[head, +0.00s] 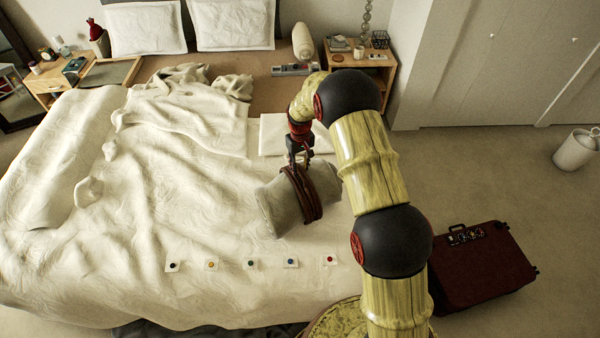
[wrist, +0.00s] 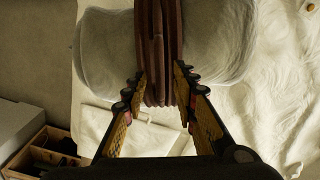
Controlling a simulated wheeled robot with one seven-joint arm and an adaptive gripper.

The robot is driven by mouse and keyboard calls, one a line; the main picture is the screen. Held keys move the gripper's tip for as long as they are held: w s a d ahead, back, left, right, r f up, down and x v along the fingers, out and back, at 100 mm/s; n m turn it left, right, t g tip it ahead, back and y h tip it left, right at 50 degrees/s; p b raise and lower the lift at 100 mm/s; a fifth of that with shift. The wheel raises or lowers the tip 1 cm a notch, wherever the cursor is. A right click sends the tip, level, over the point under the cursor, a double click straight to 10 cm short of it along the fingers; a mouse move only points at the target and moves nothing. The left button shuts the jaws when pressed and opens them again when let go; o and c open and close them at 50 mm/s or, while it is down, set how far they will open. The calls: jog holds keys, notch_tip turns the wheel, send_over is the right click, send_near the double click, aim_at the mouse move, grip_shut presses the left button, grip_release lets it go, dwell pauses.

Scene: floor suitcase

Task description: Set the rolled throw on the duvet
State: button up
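The rolled throw (head: 281,207) is a thick grey roll with brown cords wound around its middle. In the head view it is over the right part of the cream duvet (head: 190,235), tilted a little; I cannot tell whether it touches the duvet. My gripper (head: 300,161) points down at the cords from above. In the wrist view the roll (wrist: 213,45) lies across the top, and my gripper (wrist: 163,82) has one finger on each side of the brown cords, closed against them. The underside of the roll is hidden.
Several small cards with coloured dots, including a red-dotted card (head: 330,260), lie in a row along the duvet's front. A flat white item (head: 285,136) lies behind the roll. A nightstand (head: 372,76) stands behind right. A dark red suitcase (head: 482,265) is on the floor at right.

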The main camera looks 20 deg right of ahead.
jog(key=s+r+t, duration=0.1)
jog(key=s+r, duration=0.2)
jog(key=r, duration=0.8)
jog(key=s+r, duration=0.3)
jog(key=r, duration=0.8)
jog(key=s+r+m+t, duration=0.1)
jog(key=s+r+t, duration=0.1)
jog(key=s+r, duration=0.9)
jog(key=s+r+t, duration=0.1)
jog(key=s+r, duration=0.1)
jog(key=s, duration=0.9)
jog(key=s+r+m+t, duration=0.1)
jog(key=s+r, duration=0.2)
jog(key=s, duration=0.9)
jog(key=shift+r+t, duration=0.15)
jog(key=shift+t, duration=0.15)
jog(key=shift+d, duration=0.1)
notch_tip(320, 180, down, 10)
jog(key=b, duration=0.9)
jog(key=shift+r, duration=0.25)
